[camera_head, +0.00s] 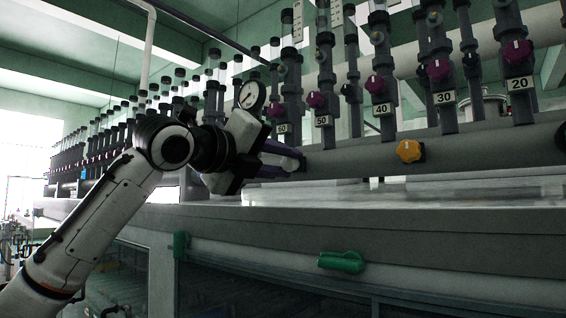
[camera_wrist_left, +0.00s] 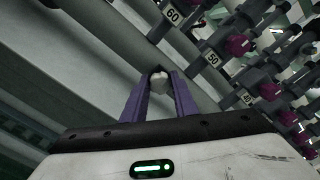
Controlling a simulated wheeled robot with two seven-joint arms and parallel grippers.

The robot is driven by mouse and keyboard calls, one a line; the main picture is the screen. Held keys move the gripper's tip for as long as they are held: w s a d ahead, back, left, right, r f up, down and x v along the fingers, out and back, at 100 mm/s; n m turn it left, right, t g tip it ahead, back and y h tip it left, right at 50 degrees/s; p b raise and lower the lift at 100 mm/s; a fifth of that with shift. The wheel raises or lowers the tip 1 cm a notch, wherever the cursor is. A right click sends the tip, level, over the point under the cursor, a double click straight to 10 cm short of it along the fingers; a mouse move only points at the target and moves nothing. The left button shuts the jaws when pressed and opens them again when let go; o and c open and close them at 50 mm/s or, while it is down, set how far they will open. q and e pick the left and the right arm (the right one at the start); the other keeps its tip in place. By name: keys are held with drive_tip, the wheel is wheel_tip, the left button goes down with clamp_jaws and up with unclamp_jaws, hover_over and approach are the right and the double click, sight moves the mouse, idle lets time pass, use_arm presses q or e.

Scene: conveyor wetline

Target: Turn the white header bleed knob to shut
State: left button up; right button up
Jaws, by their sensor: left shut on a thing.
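The white knob (camera_wrist_left: 158,82) shows in the left wrist view on the grey header pipe (camera_wrist_left: 112,28), between the two purple fingertips. My left gripper (camera_wrist_left: 160,92) is shut on it, with one finger on each side. In the head view my left gripper (camera_head: 290,168) reaches from the left to the front of the long header pipe (camera_head: 480,153). There the knob is hidden by the gripper or too small to make out, and I cannot tell its turn angle. My right gripper is in neither view.
A yellow knob (camera_head: 409,151) sits on the header to the right. Upright pipes with purple knobs (camera_head: 375,84) and number plates stand above. A pressure gauge (camera_head: 249,95) is just behind my gripper. A green handle (camera_head: 341,262) is on the front below.

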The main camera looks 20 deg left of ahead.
use_arm(q)
drive_tip(key=o, duration=1.1)
drive_tip(key=shift+c, duration=0.2)
drive_tip(key=shift+s, duration=0.1)
drive_tip(key=shift+s+a, duration=0.2)
drive_tip(key=shift+s, duration=0.15)
drive_tip(key=b+v, duration=0.2)
drive_tip(key=v, duration=0.7)
drive_tip(key=shift+s, duration=0.15)
